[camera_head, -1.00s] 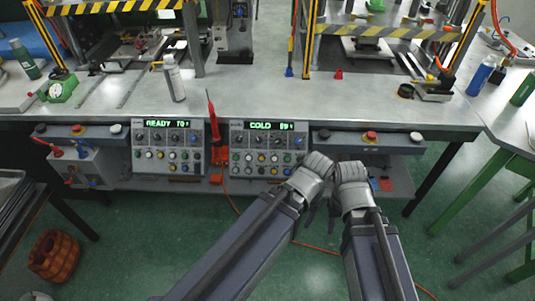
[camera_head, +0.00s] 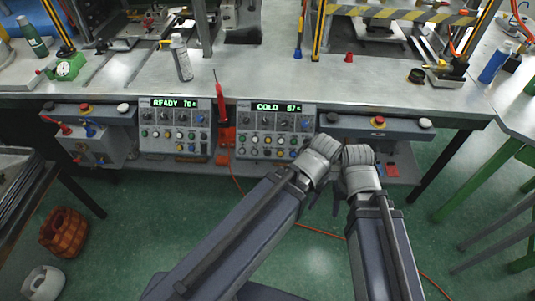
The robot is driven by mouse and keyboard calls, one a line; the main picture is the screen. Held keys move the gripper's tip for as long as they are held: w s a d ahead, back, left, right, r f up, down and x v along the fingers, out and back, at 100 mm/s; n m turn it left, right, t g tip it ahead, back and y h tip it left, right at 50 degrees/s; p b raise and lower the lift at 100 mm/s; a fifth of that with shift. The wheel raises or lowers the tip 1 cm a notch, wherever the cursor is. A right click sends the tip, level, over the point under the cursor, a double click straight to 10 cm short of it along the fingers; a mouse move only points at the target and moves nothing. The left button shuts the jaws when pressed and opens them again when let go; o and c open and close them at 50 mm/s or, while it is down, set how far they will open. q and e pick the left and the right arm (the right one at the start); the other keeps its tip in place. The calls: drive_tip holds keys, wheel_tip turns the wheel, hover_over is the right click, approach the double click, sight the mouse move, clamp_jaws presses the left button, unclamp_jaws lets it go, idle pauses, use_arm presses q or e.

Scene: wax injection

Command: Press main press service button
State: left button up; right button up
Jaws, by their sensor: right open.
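Two control panels hang under the front edge of the press table. The left panel (camera_head: 176,126) shows a green READY display, and the right panel (camera_head: 274,130) shows a green COLD display. Both carry rows of small coloured buttons and knobs; I cannot read which one is the main press service button. My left gripper (camera_head: 318,163) is by the right panel's lower right corner in the picture. Its jaws cannot be made out. My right gripper (camera_head: 358,167) is open beside it, below the right button bar. No contact with a button can be seen.
A button bar (camera_head: 400,128) with a red button (camera_head: 378,122) is right of the panels; another bar (camera_head: 60,112) is at left. A spray bottle (camera_head: 181,58) stands on the table. An orange cable crosses the green floor.

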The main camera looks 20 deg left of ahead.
use_arm(q)
clamp_jaws()
idle(1.4)
